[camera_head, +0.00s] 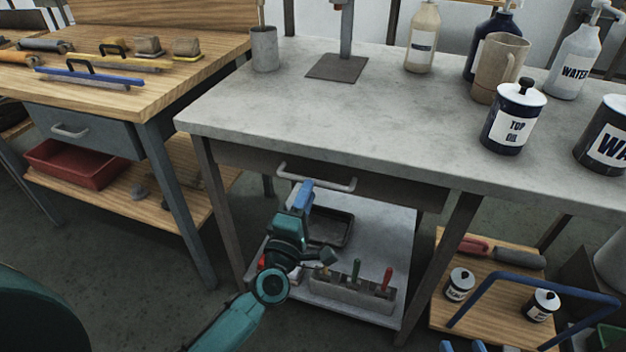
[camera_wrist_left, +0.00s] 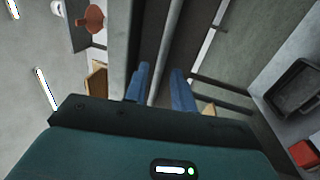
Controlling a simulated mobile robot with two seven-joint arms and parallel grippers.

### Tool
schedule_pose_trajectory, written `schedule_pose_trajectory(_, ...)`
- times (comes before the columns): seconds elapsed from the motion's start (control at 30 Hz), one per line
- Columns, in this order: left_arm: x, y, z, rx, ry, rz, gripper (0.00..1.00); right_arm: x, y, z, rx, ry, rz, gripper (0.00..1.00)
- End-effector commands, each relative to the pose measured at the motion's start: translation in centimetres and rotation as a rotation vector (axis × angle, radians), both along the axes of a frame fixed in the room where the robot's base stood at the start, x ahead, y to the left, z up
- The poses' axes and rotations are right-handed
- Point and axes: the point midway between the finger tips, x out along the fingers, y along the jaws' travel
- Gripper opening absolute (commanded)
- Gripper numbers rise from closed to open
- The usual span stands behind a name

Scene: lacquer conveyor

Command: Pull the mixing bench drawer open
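The mixing bench drawer (camera_head: 395,191) is a dark front under the grey bench top, and it looks shut. Its pale bar handle (camera_head: 330,184) sticks out at the left of the front. My left gripper (camera_head: 302,192) is at the handle, its blue fingers just below the bar in the head view. In the left wrist view the handle bar (camera_wrist_left: 166,55) runs between the open fingers of the left gripper (camera_wrist_left: 159,85); contact cannot be made out. My right gripper (camera_head: 463,346) shows only as blue tips, apart, at the bottom edge of the head view.
The mixing bench (camera_head: 290,110) carries a mug, bottles, a jug and labelled tins. Its lower shelf (camera_head: 385,235) holds a black tray (camera_head: 330,228) and a tool block. A wooden bench (camera_head: 210,35) stands at left. A blue bar frame (camera_head: 530,280) stands at lower right.

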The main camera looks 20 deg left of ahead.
Motion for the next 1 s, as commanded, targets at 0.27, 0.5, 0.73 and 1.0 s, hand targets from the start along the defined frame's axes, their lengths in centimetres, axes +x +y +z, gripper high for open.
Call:
schedule_pose_trajectory(0.27,3.7,-0.1,0.7,0.001,0.000,0.000,0.26,0.0,0.0,-0.1,-0.001,0.001,0.000,0.36)
schedule_pose_trajectory(0.5,4.2,-0.1,0.8,0.001,0.001,0.000,0.26,0.0,0.0,-0.1,-0.002,0.000,0.002,0.36)
schedule_pose_trajectory(0.73,4.2,-0.1,0.8,0.001,0.001,0.000,0.18,0.0,0.0,-0.1,-0.002,0.001,0.002,0.36)
schedule_pose_trajectory(1.0,4.2,-0.1,0.8,0.001,0.001,0.000,0.00,0.0,0.0,-0.1,-0.002,0.001,0.002,0.36)
